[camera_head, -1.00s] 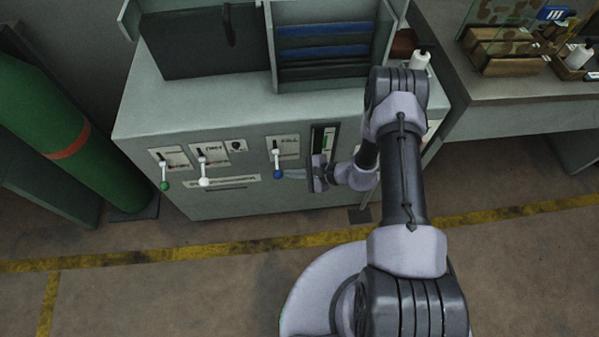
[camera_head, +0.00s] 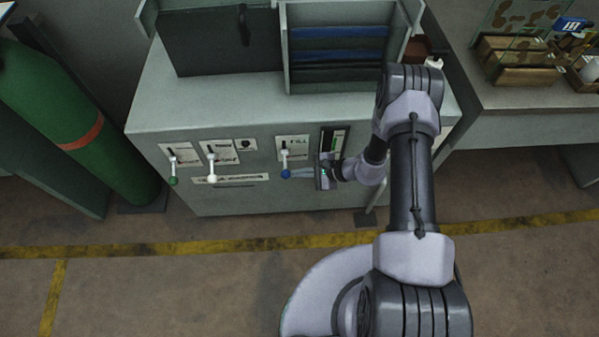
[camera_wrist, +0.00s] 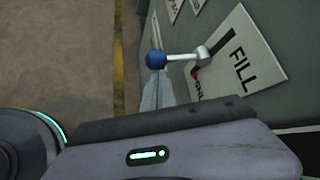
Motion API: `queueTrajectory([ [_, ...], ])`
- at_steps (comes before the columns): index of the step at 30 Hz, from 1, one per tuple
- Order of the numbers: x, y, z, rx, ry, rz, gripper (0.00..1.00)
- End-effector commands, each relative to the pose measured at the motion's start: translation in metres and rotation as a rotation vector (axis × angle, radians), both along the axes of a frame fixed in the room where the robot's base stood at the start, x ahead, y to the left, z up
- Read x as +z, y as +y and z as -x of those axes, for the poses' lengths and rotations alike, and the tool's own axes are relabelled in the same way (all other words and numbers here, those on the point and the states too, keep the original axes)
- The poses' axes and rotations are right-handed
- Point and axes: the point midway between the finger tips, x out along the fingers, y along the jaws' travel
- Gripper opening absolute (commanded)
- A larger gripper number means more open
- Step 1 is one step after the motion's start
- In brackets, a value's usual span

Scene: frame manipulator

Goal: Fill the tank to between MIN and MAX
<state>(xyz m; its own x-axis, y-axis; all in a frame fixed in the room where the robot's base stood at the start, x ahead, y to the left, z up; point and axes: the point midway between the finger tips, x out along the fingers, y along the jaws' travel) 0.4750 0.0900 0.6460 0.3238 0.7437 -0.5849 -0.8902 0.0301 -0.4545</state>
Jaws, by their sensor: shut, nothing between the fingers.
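The FILL lever has a blue ball knob (camera_head: 286,174) and a pale rod on a white FILL plate (camera_head: 292,148). The wrist view shows the blue knob (camera_wrist: 155,60) and the plate (camera_wrist: 240,60) close up. The lever's rod sits near the lower end of its dark slot. My gripper (camera_head: 301,174) is shut and empty, its fingertips at the knob's right side. In the wrist view its fingertips (camera_wrist: 157,80) are just below the knob; whether they touch is unclear. The gauge (camera_head: 333,139) with a green band is right of the plate, partly hidden by my gripper; its level is unreadable.
A green-knobbed lever (camera_head: 174,181) and a white-knobbed lever (camera_head: 212,179) are on the cabinet front (camera_head: 230,195) to the left. A green cylinder (camera_head: 75,115) stands left of the cabinet. A workbench (camera_head: 520,119) is at the right. The floor in front is clear.

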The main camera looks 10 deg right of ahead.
Motion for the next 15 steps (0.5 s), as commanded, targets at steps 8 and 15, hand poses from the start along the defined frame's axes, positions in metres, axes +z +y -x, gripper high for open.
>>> queueTrajectory([
  [8, 0.016, 0.0, 0.0, 0.003, 0.182, -0.005, 0.0],
  [15, 0.028, 0.0, 0.001, 0.003, 0.329, -0.01, 0.0],
])
